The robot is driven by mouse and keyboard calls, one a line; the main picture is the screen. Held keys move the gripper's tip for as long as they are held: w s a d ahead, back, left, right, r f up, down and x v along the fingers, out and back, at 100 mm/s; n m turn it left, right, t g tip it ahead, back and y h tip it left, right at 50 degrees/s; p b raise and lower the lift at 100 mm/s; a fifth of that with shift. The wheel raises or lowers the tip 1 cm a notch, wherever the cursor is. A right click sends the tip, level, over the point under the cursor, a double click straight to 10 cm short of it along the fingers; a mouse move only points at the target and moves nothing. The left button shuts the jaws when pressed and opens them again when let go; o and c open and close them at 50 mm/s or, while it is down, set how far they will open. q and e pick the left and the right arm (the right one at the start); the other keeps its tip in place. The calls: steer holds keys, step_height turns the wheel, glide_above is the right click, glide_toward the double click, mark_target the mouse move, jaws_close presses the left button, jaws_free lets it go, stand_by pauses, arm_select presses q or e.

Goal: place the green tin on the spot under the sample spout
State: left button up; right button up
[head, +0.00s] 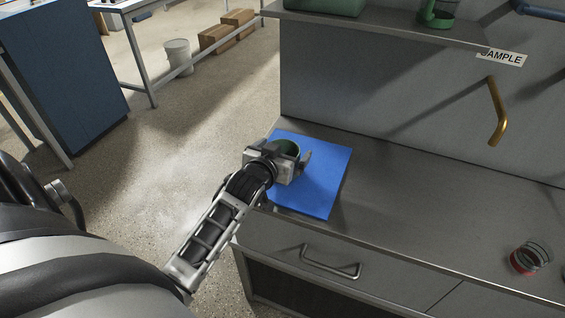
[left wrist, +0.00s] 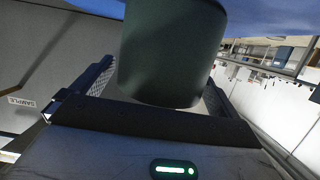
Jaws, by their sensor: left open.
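The green tin (head: 288,147) stands on the blue mat (head: 325,183) at the left end of the counter. My left gripper (head: 291,155) is at the tin, with its fingers open on either side of it. In the left wrist view the dark green tin (left wrist: 172,50) fills the space between the fingers; I cannot tell whether either finger touches it. The brass sample spout (head: 498,115) comes out of the grey back panel at the right, below a SAMPLE sign (head: 502,57). No marked spot shows clearly on the counter under it. My right gripper is not in view.
A glass dish with red contents (head: 530,258) stands at the counter's right front. The counter (head: 420,215) between mat and dish is clear. A shelf (head: 385,27) above holds green items. A drawer handle (head: 331,263) sticks out in front.

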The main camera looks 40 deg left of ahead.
arm_select(q)
steer(key=c, duration=1.2)
